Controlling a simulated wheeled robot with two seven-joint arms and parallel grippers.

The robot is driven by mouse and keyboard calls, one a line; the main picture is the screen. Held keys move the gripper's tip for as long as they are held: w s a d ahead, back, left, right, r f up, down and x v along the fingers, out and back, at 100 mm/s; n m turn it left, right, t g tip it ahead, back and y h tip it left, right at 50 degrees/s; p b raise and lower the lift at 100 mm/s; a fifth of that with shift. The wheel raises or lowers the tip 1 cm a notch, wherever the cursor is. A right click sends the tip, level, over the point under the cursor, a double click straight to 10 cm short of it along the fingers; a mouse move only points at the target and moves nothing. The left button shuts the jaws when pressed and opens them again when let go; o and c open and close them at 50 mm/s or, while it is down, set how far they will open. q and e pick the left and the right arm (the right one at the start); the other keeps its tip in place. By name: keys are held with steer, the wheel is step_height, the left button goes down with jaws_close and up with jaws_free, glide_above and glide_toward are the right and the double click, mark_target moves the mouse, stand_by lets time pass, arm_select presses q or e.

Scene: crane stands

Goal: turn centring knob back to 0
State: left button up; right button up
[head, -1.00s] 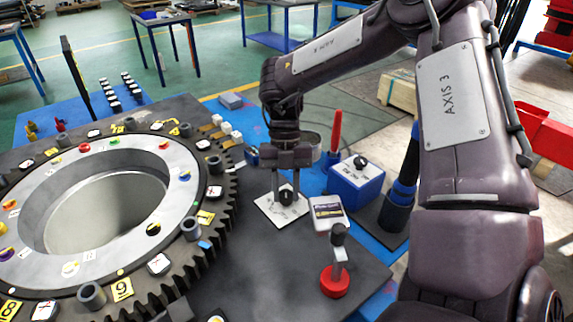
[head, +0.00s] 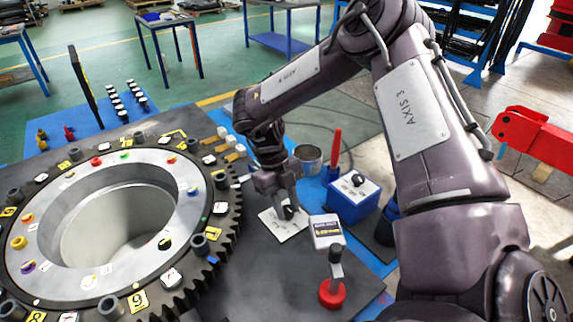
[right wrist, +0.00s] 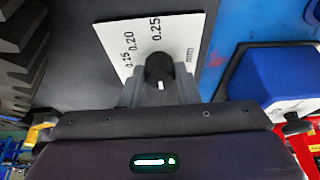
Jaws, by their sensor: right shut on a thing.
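The centring knob (head: 288,212) is a small black knob on a white scale plate (head: 273,224), on the dark plate right of the big toothed ring. In the right wrist view, the knob (right wrist: 159,66) stands between my fingers, with a white mark on its near side. The scale plate (right wrist: 183,35) there reads 0.15, 0.20 and 0.25. The 0 is not visible. My right gripper (head: 286,204) reaches down over the knob and is shut on it; its two fingers (right wrist: 160,82) flank the knob in the wrist view. My left gripper is not in view.
A white-topped box (head: 326,232) and a lever on a red base (head: 332,293) stand close on the right. A blue box with a black knob (head: 352,196) is behind them. The toothed ring (head: 215,240) fills the left side.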

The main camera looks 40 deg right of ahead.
stand_by(0.4)
steer(key=o, duration=1)
steer(key=shift+c, duration=0.2)
steer(key=shift+w+r, duration=0.25)
steer(key=shift+r, duration=0.15)
steer(key=v, duration=0.7)
